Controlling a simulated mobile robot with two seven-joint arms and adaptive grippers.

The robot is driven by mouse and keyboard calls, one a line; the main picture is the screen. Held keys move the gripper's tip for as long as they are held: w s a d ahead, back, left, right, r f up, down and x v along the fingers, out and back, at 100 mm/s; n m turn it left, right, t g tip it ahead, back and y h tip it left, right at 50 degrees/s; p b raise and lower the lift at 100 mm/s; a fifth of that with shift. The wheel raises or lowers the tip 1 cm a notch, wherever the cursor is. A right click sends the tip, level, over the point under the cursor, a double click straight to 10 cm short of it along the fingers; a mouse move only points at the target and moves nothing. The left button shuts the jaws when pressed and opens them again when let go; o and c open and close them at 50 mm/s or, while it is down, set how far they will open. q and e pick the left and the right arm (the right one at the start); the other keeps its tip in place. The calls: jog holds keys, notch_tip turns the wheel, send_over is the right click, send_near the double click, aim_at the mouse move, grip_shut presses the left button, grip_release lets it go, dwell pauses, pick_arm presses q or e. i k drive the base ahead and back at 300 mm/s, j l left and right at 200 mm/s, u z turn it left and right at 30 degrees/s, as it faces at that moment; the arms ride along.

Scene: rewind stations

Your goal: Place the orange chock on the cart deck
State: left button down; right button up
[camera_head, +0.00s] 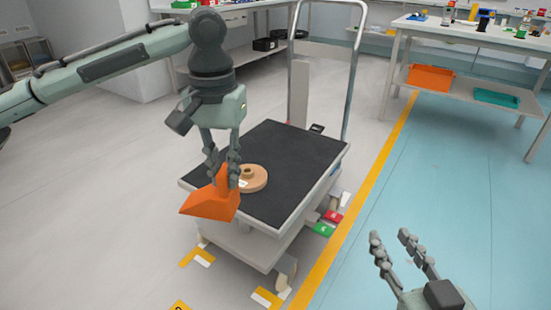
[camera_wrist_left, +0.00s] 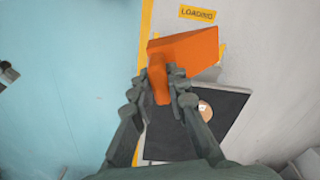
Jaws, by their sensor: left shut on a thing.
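The orange chock (camera_head: 211,203) is a wedge held in my left gripper (camera_head: 225,172), whose fingers are shut on its upright part. In the head view the chock appears over the near left edge of the cart deck (camera_head: 297,150), a black-topped platform. In the left wrist view the chock (camera_wrist_left: 186,53) is between the fingertips (camera_wrist_left: 160,82), and the dark deck (camera_wrist_left: 222,112) shows beyond and below it. The height of the chock above the deck is hard to tell. My right gripper (camera_head: 405,245) is open and empty at the lower right, away from the cart.
A tan round spool (camera_head: 253,178) sits on the deck, right beside the chock in the head view. The cart's tall metal handle (camera_head: 358,60) rises at the far end. Most of the deck's middle and far part is clear. A workbench (camera_head: 470,38) stands at the back right.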

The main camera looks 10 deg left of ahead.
aim_at(295, 160)
jog(key=i+l, duration=0.15)
jog(key=l, duration=0.15)
jog(key=i+l+u, duration=0.15)
jog(key=l, duration=0.15)
jog(key=i+l, duration=0.1)
jog(key=l, duration=0.25)
jog(key=i+l+u, duration=0.1)
jog(key=i+l, duration=0.15)
jog(key=i, duration=0.15)
jog(key=i+l, duration=0.3)
jog(key=i, duration=0.5)
jog(key=j+u, duration=0.05)
